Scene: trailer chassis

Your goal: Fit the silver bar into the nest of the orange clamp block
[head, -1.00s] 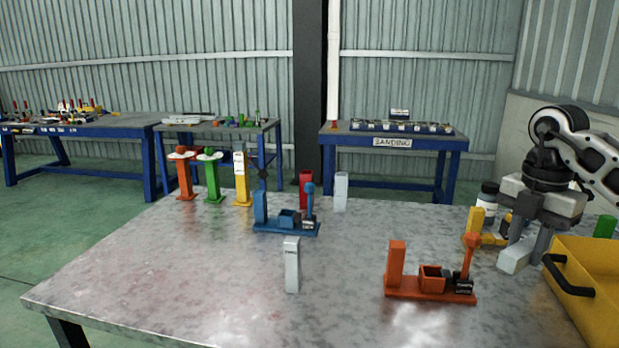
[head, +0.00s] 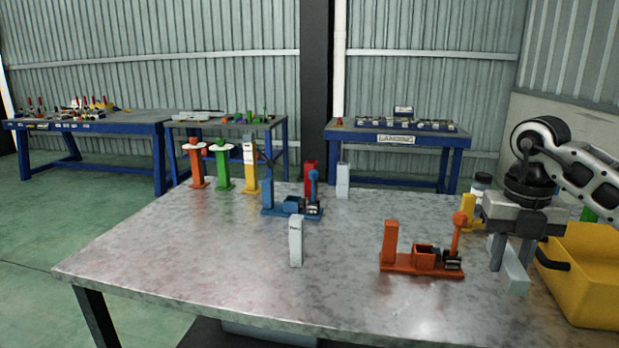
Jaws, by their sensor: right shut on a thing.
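The orange clamp block (head: 398,266) stands on the metal table, with a tall post at its left, an open box-shaped nest (head: 424,256) in the middle and a knobbed lever at its right. The nest looks empty. My right gripper (head: 508,265) is at the right, beside the clamp block and apart from it. It points down and is shut on a silver bar (head: 516,279), which lies roughly level between the fingers, low over the table; I cannot tell whether it touches. My left gripper is out of view.
A yellow bin (head: 585,285) stands close to the right of my right gripper. A labelled silver block (head: 296,242) stands upright left of the clamp block. A blue clamp block (head: 290,209) is farther back. The table (head: 210,270) is clear at front left.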

